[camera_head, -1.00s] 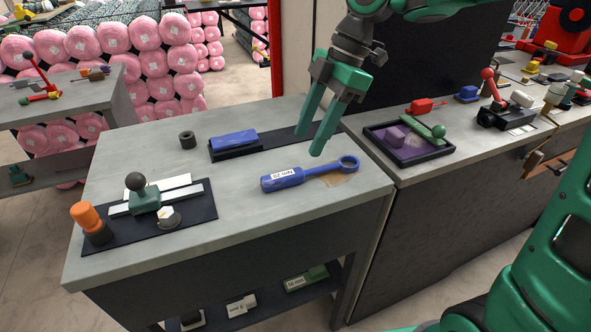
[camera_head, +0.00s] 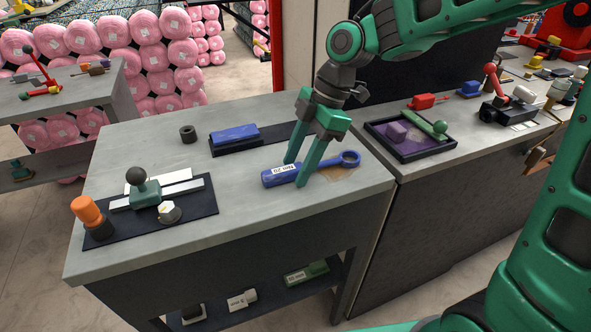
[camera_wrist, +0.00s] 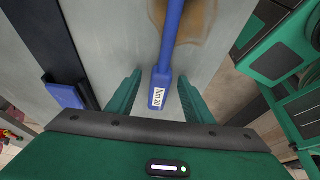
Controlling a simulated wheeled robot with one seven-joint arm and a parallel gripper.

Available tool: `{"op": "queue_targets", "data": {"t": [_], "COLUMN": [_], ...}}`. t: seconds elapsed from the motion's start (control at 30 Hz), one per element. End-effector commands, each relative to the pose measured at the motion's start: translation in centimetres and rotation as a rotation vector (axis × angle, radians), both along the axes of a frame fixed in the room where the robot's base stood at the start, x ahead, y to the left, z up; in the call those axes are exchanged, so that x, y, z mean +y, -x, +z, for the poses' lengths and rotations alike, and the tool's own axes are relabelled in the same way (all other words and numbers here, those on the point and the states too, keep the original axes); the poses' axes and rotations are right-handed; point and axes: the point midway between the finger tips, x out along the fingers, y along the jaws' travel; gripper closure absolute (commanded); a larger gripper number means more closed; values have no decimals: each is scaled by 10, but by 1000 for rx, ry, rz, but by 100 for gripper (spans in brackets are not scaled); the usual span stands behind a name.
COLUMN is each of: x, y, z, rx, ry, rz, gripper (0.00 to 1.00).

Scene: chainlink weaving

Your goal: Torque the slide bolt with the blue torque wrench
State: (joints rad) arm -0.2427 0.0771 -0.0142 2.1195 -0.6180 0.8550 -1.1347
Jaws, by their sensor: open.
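The blue torque wrench (camera_head: 323,166) lies on the grey workbench, its ring end to the right and its white-labelled handle to the left. My gripper (camera_head: 298,172) is open, its green fingers on either side of the wrench handle. In the wrist view the labelled handle (camera_wrist: 160,90) lies between the two open fingers (camera_wrist: 155,92), with a gap on each side. The slide bolt (camera_head: 169,211) appears to be the pale hex-headed piece on the black mat, beside a green slide with a dark ball knob (camera_head: 146,189).
An orange-handled tool (camera_head: 90,215) stands at the black mat's left end. A blue block (camera_head: 234,134) sits in a black holder behind the wrench, near a dark ring (camera_head: 187,134). A black tray (camera_head: 449,149) with small parts is on the right bench.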

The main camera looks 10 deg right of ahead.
Motion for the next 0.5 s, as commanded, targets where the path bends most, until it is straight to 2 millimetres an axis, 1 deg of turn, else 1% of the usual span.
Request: {"op": "queue_targets", "data": {"t": [0.03, 0.07, 0.1, 0.17, 0.2, 0.23, 0.27, 0.5], "x": [0, 0, 0, 0, 0, 0, 0, 0], "y": [0, 0, 0, 0, 0, 0, 0, 0], "z": [0, 0, 0, 0, 0, 0, 0, 1], "rx": [0, 0, 0, 0, 0, 0, 0, -1], "ry": [0, 0, 0, 0, 0, 0, 0, 0], "rz": [0, 0, 0, 0, 0, 0, 0, 0], "gripper": [53, 55, 65, 79, 89, 96, 100, 100]}}
